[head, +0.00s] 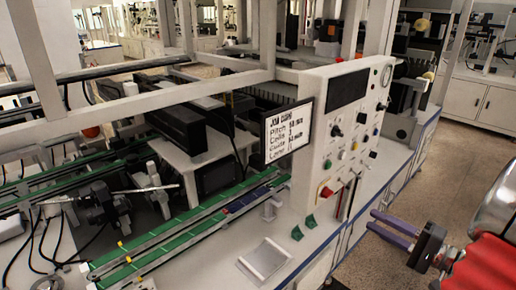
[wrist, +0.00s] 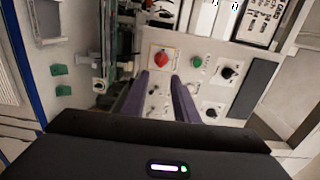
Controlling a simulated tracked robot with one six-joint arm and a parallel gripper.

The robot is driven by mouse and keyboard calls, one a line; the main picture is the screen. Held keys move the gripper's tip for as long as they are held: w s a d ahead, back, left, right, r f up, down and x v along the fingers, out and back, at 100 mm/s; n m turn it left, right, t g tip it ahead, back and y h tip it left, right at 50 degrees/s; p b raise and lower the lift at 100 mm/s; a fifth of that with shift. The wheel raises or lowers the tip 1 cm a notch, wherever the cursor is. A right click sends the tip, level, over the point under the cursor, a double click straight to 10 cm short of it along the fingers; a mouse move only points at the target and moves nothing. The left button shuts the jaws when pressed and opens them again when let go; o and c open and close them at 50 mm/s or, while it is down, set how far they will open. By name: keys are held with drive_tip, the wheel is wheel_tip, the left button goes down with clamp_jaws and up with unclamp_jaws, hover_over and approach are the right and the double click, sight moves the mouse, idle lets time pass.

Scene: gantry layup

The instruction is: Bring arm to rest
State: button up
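My gripper (head: 371,219) is at the right of the head view, in the air over the floor beside the cabinet. Its two purple fingers point left toward the control panel (head: 345,135). In the wrist view my gripper (wrist: 161,80) shows its fingers apart with nothing between them. Behind them is the panel face (wrist: 215,65) with a red button (wrist: 164,57), a green button (wrist: 197,62) and dark knobs. The fingers look apart from the panel, and they hide part of it in the wrist view.
A display (head: 288,132) stands beside the panel. A green conveyor (head: 185,225) runs along the bench left of it. A small tray (head: 264,258) lies on the near bench top. The floor (head: 430,175) right of the cabinet is clear. A white cabinet (head: 490,95) stands at the back right.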

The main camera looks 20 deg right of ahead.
drive_tip(key=s+a+f+m+g, duration=0.3)
drive_tip(key=a+f+g, duration=0.2)
drive_tip(key=f, duration=0.2)
drive_tip(key=s+a+f+n+g, duration=0.2)
drive_tip(key=a+n+g, duration=0.2)
drive_tip(key=a+g, duration=0.55)
drive_tip(key=a+r+n+t+h, duration=0.1)
drive_tip(key=a+r+n+h, duration=0.1)
drive_tip(key=a+r+n, duration=0.2)
drive_tip(key=w+a+r+n+t+h, duration=0.1)
drive_tip(key=a+r+n, duration=0.3)
drive_tip(key=a, duration=0.6)
drive_tip(key=w+a+r+n+t+h, duration=0.1)
drive_tip(key=a+r+n+h, duration=0.2)
drive_tip(key=a+r+n, duration=0.2)
drive_tip(key=a, duration=0.3)
drive_tip(key=shift+w, duration=0.25)
drive_tip(key=shift+a+r, duration=0.1)
drive_tip(key=shift+a, duration=0.05)
